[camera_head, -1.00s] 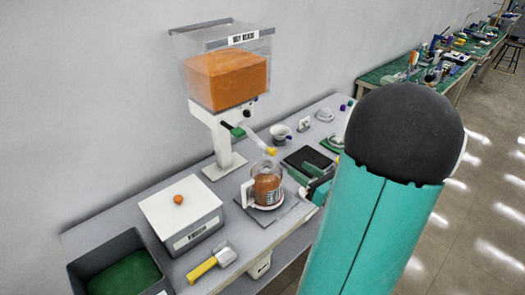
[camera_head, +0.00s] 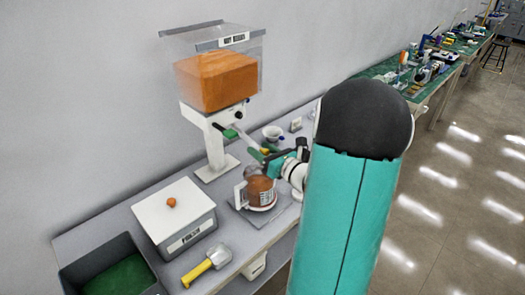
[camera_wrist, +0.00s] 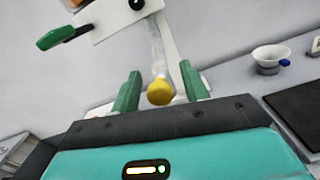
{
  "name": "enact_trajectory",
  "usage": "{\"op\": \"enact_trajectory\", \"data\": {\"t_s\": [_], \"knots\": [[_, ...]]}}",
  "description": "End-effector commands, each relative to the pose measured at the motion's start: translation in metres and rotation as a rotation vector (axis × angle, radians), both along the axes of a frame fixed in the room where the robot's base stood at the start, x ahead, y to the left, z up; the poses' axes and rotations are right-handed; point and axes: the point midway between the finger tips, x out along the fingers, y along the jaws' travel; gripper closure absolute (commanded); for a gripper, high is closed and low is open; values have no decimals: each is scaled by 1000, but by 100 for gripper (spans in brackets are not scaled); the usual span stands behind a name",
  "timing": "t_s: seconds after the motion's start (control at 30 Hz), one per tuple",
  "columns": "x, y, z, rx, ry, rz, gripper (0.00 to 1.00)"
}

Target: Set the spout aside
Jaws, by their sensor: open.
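The spout is a pale tube with a yellow tip (camera_wrist: 160,91), sloping down from the dispenser's white body (camera_wrist: 105,15). In the wrist view its tip lies between the two green fingers of my gripper (camera_wrist: 160,72), with a visible gap on each side. My gripper is open. In the head view my gripper (camera_head: 270,158) is at the spout's lower end, above the clear jug (camera_head: 260,190) of orange contents, and partly hides the tip. The dispenser (camera_head: 216,82) has a clear hopper holding an orange block. A green handle (camera_wrist: 55,38) sticks out at its side.
A white-topped box (camera_head: 174,214) with an orange ball, a yellow-handled scoop (camera_head: 205,264) and a dark bin (camera_head: 115,272) stand at left. A white cup (camera_wrist: 270,57) and black pad (camera_wrist: 298,108) lie to the right. The grey table edge behind the scoop is clear.

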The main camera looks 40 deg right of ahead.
Motion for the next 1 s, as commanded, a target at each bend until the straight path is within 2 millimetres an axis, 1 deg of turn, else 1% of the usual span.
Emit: {"op": "enact_trajectory", "data": {"t_s": [0.1, 0.17, 0.2, 0.33, 0.67, 1.0], "knots": [[0, 0, 0, 0, 0, 0, 55], [0, 0, 0, 0, 0, 0, 67], [0, 0, 0, 0, 0, 0, 75], [-1, 0, 0, 0, 0, 0, 100], [-1, -3, 0, -1, 1, 16, 100], [2, -23, -1, -2, 0, 151, 100]]}}
